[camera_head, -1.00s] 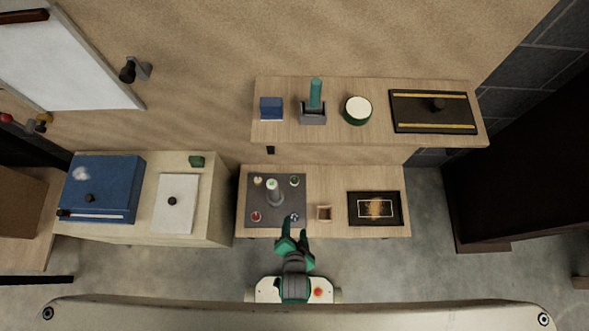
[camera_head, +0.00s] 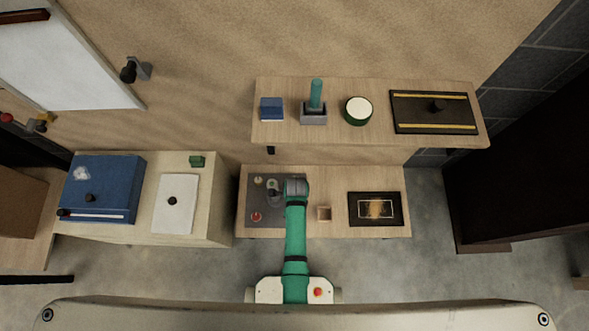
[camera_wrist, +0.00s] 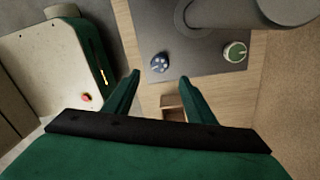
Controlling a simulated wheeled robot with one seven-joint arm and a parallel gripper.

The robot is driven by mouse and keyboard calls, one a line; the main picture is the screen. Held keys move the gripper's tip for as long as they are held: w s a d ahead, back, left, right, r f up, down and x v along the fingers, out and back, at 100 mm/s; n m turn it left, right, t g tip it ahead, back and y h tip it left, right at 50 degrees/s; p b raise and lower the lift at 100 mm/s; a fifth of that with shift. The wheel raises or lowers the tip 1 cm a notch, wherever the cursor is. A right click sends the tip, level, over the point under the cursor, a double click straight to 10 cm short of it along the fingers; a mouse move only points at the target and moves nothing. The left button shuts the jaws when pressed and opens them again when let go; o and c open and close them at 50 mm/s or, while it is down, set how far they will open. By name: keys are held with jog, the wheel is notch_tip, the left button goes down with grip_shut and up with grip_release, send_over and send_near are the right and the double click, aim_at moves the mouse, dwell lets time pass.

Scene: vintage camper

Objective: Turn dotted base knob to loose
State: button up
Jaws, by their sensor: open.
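The grey base plate (camera_head: 262,205) lies on the lower wooden shelf, with an upright post on it. In the wrist view, a dark blue knob with pale dots (camera_wrist: 160,62) sits near a plate corner. I see no contact.
The upper shelf (camera_head: 370,133) holds several items. A blue case (camera_head: 103,190) is on the left cabinet.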

notch_tip(320, 180, down, 10)
jog(key=shift+s+f, duration=0.1)
jog(key=shift+s, duration=0.05)
dwell(0.3)
jog(key=shift+a, duration=0.1)
jog(key=c, duration=1)
